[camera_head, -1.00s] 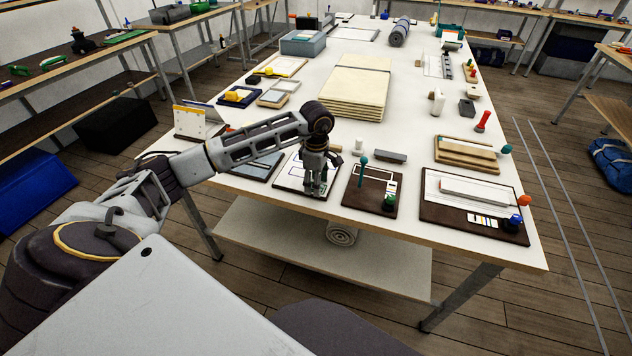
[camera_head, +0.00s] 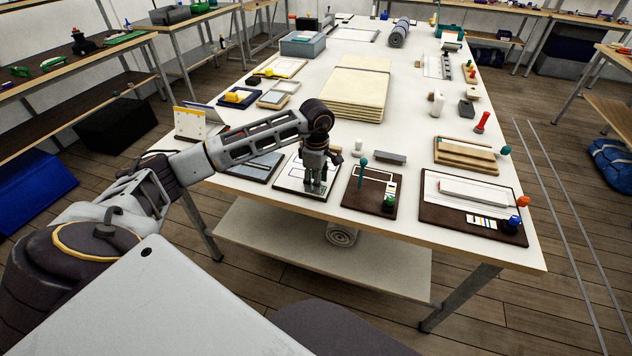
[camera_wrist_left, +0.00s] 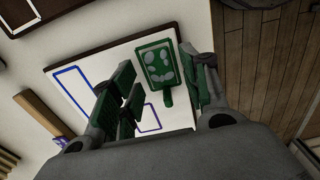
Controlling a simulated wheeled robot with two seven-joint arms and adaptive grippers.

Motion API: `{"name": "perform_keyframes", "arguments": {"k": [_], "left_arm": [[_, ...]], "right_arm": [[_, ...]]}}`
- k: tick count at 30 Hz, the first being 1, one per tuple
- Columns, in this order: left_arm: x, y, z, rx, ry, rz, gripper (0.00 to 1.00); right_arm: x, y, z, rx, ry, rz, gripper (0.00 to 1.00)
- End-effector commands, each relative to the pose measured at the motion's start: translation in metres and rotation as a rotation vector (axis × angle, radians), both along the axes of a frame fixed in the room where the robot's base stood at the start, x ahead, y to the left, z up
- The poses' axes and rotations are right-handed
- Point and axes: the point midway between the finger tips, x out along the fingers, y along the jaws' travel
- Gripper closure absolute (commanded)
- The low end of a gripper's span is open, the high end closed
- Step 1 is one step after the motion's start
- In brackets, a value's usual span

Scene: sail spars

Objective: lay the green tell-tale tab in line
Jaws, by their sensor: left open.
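The green tell-tale tab (camera_wrist_left: 159,64) shows in the left wrist view, a small rounded plate with pale spots and a short stem. It lies over the white board (camera_wrist_left: 185,113), which has a blue outlined rectangle (camera_wrist_left: 57,78) and a second outline partly hidden by a finger. My left gripper (camera_wrist_left: 160,88) is open, its green-padded fingers on either side of the tab with gaps between. In the head view my left gripper (camera_head: 316,183) points down over the same board (camera_head: 286,180), hiding much of it. I cannot make out the tab clearly there. My right gripper is not in view.
A brown board (camera_head: 355,200) with a green knob (camera_head: 389,204) lies just right, then a larger brown board (camera_head: 440,222) with a white block. A grey block (camera_head: 390,157), a white cylinder (camera_head: 358,146) and a teal-topped pin (camera_head: 363,161) stand behind. The table's front edge is close.

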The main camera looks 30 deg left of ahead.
Motion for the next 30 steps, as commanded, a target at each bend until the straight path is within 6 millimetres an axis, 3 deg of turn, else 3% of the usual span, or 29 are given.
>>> {"name": "perform_keyframes", "arguments": {"k": [9, 22, 30], "left_arm": [[0.000, 0.000, 0.022, 0.000, 0.000, 0.000, 0.54], [0.000, 0.000, 0.047, 0.000, -0.001, 0.000, 0.54], [0.000, 0.000, 0.060, 0.001, 0.000, 0.001, 0.54]], "right_arm": [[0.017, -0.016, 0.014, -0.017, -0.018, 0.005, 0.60], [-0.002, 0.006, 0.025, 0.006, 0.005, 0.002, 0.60], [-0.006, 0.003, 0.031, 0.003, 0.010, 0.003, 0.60]]}}
